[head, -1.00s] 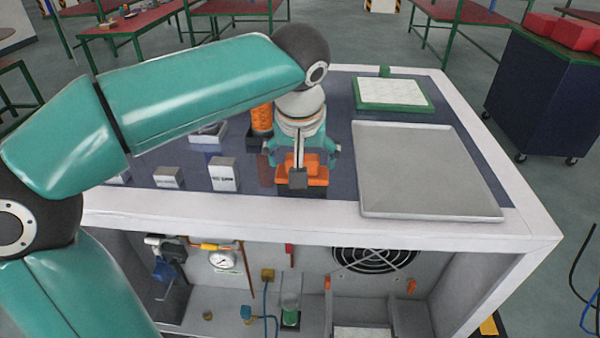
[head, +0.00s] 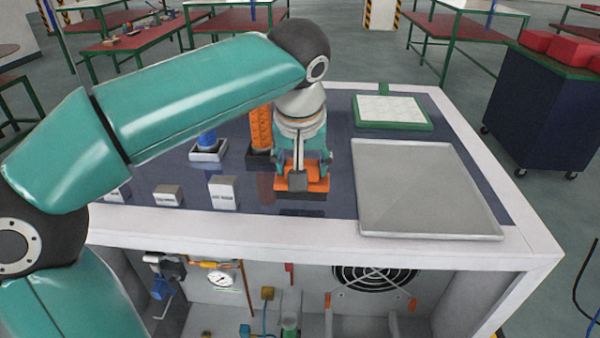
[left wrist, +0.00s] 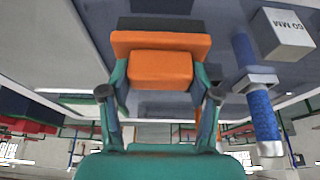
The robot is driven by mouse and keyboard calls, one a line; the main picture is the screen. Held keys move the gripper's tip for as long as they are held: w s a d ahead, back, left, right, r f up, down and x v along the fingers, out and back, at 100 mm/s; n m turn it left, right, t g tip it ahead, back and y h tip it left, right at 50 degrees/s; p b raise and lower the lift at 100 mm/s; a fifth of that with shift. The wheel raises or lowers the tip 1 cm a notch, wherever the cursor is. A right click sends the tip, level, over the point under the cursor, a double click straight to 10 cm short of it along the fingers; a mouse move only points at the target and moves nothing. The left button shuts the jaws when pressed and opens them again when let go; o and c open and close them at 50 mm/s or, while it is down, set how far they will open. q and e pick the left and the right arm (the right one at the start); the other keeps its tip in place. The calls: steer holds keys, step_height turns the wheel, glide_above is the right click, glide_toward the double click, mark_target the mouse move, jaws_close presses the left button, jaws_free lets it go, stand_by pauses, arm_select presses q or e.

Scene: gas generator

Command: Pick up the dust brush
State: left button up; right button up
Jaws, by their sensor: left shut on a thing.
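The dust brush (head: 317,185) has an orange body and a dark underside, and it is at the near middle of the dark bench top. My left gripper (head: 302,165) points down from above and is shut on it. In the left wrist view, my left gripper (left wrist: 160,93) has its two fingers on either side of the orange block of the brush (left wrist: 160,68). The dark part of the brush shows beyond it. A dark reflection shows below the brush, with a slight gap, so it appears just above the surface. My right gripper is not in view.
A grey tray (head: 425,190) lies close to the right. Small labelled blocks (head: 222,194) and a blue-handled item (head: 207,146) stand to the left. An orange cylinder (head: 260,130) is behind the gripper. A green-framed white plate (head: 392,112) lies at the back right.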

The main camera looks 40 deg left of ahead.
arm_select(q)
step_height(320, 180, up, 17)
steer(key=p, duration=0.5)
steer(key=o, duration=0.5)
steer(key=shift+c, duration=1.1)
